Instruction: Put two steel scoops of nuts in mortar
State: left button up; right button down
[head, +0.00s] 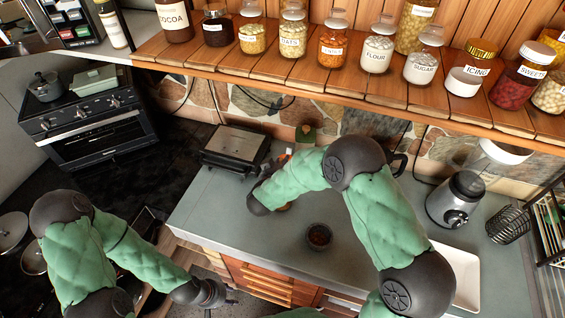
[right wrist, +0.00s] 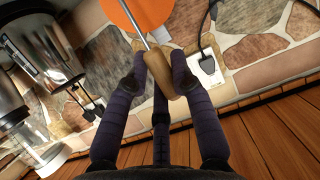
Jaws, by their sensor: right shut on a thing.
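My right gripper (right wrist: 160,66) is shut on a tan, wood-like handle (right wrist: 163,77) with a thin steel rod (right wrist: 143,22) running up from it; this looks like the scoop, but its bowl is out of the right wrist view. In the head view my right arm reaches over the counter and hides most of that gripper. A small dark round bowl (head: 319,235) with brown contents stands on the counter; I cannot tell whether it is the mortar or holds the nuts. My left gripper (head: 209,293) is low at the left, before the counter's front, its fingers unclear.
A grey counter (head: 375,270) has free room around the bowl. A grill (head: 234,147) stands at the back left, a blender (head: 456,197) and wire basket (head: 508,224) at the right. A shelf of jars (head: 378,55) overhangs the back. A white tray (head: 462,280) lies front right.

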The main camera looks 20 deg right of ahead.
aim_at(282, 160)
jog(key=shift+f+b, duration=3.65)
jog(key=shift+f, duration=1.75)
jog(key=shift+r, duration=0.1)
jog(key=shift+r+p, duration=5.8)
jog(key=shift+r, duration=1.3)
